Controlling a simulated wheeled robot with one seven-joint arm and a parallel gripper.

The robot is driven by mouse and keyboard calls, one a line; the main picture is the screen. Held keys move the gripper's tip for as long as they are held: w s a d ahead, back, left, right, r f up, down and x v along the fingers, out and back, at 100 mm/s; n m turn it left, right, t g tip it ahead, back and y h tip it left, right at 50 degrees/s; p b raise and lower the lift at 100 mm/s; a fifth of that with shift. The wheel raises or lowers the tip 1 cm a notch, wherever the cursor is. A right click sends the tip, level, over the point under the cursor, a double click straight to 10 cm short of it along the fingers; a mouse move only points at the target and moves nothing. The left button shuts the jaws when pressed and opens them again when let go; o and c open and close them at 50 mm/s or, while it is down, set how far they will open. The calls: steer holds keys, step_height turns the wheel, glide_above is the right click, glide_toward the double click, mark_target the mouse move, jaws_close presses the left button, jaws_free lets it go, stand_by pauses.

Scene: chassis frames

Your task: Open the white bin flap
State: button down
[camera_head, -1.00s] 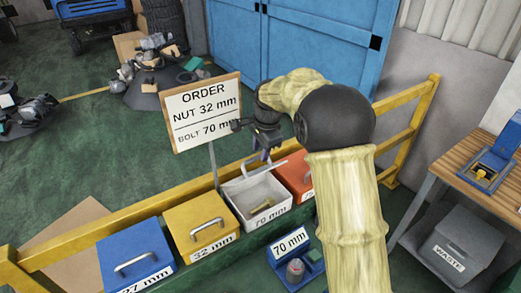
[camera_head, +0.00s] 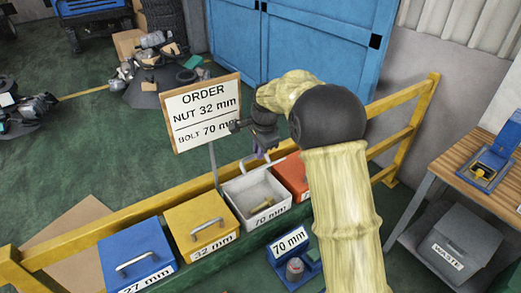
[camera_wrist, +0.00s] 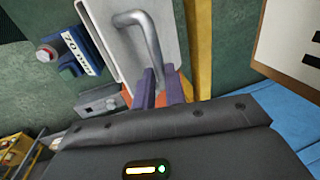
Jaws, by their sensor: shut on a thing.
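The white bin (camera_head: 277,214), labelled 70 mm, stands in the row of bins with its top open and a brass-coloured bolt inside. Its flap (camera_head: 233,184) is swung up at the back edge. In the wrist view the white flap (camera_wrist: 108,12) shows with its grey bar handle (camera_wrist: 150,38). My gripper (camera_head: 262,152) is above the back of the bin. In the wrist view its purple fingers (camera_wrist: 160,88) are shut on the handle's near end. The exact contact is partly hidden between the fingers.
A yellow bin (camera_head: 190,214) and a blue bin (camera_head: 128,250) are shut at left; a red-orange bin (camera_head: 292,178) is at right, partly behind my arm. A yellow rail (camera_head: 95,225) runs behind them. The order sign (camera_head: 203,112) stands close left of my gripper.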

steer(key=shift+w+a+r, duration=0.25)
steer(key=shift+w+r, duration=0.1)
steer(key=shift+w, duration=0.05)
steer(key=shift+w+a+f, duration=0.1)
steer(key=shift+w, duration=0.15)
steer(key=c, duration=1.5)
jaws_free()
steer(key=shift+o, duration=0.2)
steer(key=shift+s, duration=0.1)
